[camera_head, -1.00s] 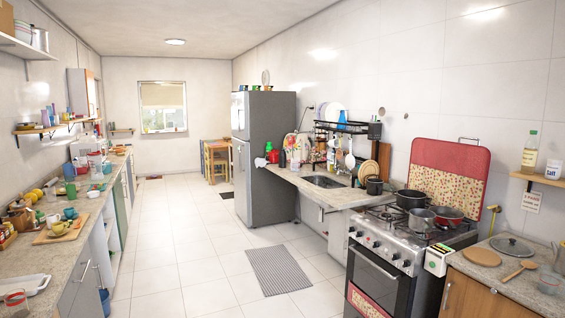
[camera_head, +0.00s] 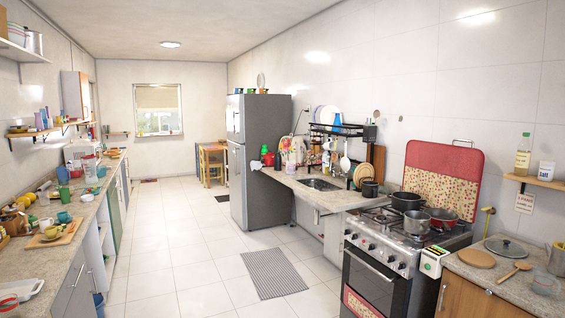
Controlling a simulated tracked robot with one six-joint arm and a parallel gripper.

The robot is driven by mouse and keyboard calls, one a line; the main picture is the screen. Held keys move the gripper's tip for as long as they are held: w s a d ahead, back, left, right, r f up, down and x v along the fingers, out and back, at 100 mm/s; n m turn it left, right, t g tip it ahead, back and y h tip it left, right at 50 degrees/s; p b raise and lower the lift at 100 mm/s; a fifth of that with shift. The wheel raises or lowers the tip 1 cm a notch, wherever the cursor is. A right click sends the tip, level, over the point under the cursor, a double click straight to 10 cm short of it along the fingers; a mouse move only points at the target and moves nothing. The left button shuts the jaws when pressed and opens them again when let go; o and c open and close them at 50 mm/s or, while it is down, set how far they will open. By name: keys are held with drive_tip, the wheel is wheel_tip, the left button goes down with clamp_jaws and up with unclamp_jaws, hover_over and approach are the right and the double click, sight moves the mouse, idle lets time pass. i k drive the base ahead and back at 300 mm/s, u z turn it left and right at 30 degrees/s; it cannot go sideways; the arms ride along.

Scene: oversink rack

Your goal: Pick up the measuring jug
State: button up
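My gripper is not in view.
The left counter (camera_head: 32,268) holds a board with cups and a white tray. A stove (camera_head: 385,262) with pots, a sink (camera_head: 320,184) under a black rack (camera_head: 340,129) and a grey fridge (camera_head: 262,160) line the right.

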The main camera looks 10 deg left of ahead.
sight(291, 165)
drive_tip(key=u, duration=0.2)
drive_tip(key=i, duration=1.9)
drive_tip(key=u, duration=0.45)
drive_tip(key=i, duration=1.45)
drive_tip(key=u, duration=0.2)
drive_tip(key=i, duration=1.45)
drive_tip(key=u, duration=0.05)
